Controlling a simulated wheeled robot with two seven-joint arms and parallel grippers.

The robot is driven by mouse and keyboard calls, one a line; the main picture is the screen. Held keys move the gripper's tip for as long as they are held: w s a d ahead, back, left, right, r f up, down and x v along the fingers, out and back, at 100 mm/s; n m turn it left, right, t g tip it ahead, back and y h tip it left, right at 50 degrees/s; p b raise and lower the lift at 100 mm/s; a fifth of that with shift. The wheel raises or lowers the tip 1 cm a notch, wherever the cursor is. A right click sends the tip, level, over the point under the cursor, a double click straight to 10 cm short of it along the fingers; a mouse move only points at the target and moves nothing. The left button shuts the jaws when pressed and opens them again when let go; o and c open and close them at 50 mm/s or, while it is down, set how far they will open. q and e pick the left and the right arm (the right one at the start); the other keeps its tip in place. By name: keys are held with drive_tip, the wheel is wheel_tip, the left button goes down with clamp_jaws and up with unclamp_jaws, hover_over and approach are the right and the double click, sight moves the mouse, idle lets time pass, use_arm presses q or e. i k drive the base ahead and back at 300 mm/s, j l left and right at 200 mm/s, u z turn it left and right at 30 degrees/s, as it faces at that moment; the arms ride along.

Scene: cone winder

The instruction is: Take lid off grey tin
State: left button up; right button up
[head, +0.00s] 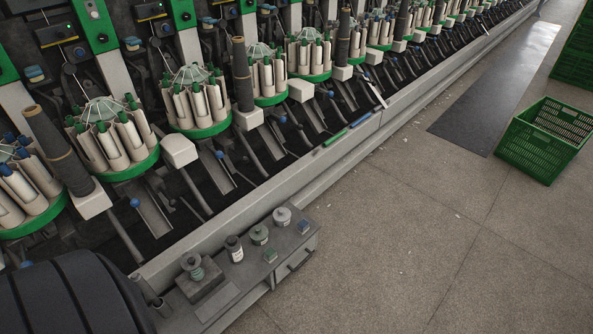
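Several small round containers stand in a row on a grey bench top (215,297) at the lower middle. A light grey round tin (282,217) stands at the far right of the row, with a small knob-like top; it looks closed. Beside it is a greyish-green round tin (259,235). Farther left are a dark-topped jar with a pale label (234,250) and a grey container (193,268) on a raised block. The containers are small, and I cannot tell for sure which is the grey tin. Neither of my grippers is in view.
Two small boxes, green (270,256) and blue (304,227), lie near the tins. The winder with cone carousels (125,140) runs along behind. Green and blue sticks (335,138) lie on its ledge.

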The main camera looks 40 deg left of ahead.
sight(280, 214)
drive_tip(key=i+u, duration=0.2)
drive_tip(key=i, duration=0.25)
drive_tip(key=i+l+u, duration=0.15)
drive_tip(key=i, duration=0.25)
drive_tip(key=i+l+u, duration=0.2)
drive_tip(key=i, duration=0.25)
drive_tip(key=i+u, duration=0.2)
drive_tip(key=u, duration=0.3)
drive_tip(key=i+l+u, duration=0.15)
drive_tip(key=u, duration=0.3)
drive_tip(key=i+l+u, duration=0.2)
drive_tip(key=u, duration=0.3)
drive_tip(key=i+l+u, duration=0.15)
drive_tip(key=l+u, duration=0.15)
drive_tip(key=u, duration=0.2)
drive_tip(key=i+l+u, duration=0.1)
drive_tip(key=u, duration=0.3)
drive_tip(key=i+l+u, duration=0.1)
drive_tip(key=u, duration=0.3)
drive_tip(key=i+l+u, duration=0.15)
drive_tip(key=u, duration=0.25)
drive_tip(key=l+u, duration=0.25)
drive_tip(key=u, duration=0.15)
drive_tip(key=i+l+u, duration=0.1)
drive_tip(key=u, duration=0.3)
drive_tip(key=l, duration=0.1)
